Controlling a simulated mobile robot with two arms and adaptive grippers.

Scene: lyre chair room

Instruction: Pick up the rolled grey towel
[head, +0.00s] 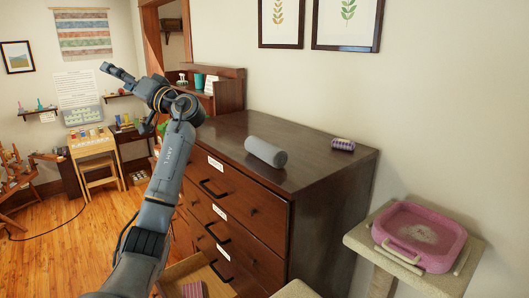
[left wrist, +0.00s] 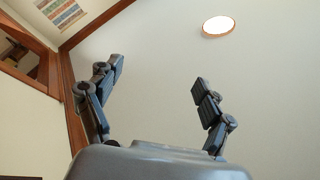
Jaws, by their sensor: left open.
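The rolled grey towel (head: 265,152) lies on top of the dark brown dresser (head: 312,152), near the middle of its top. My left gripper (head: 118,74) is up and to the left of the towel, clear of the dresser top and pointing away from the towel. In the left wrist view my left gripper (left wrist: 157,74) is open, with its fingers wide apart and nothing between them. That view faces the ceiling and does not show the towel. My right gripper is not in view.
A small purple patterned roll (head: 343,144) lies at the dresser's right back. A teal cup (head: 198,81) stands on the wooden shelf unit behind. A lower drawer (head: 205,272) is open. A pink tray (head: 420,236) sits on a stand at right. The dresser top around the towel is clear.

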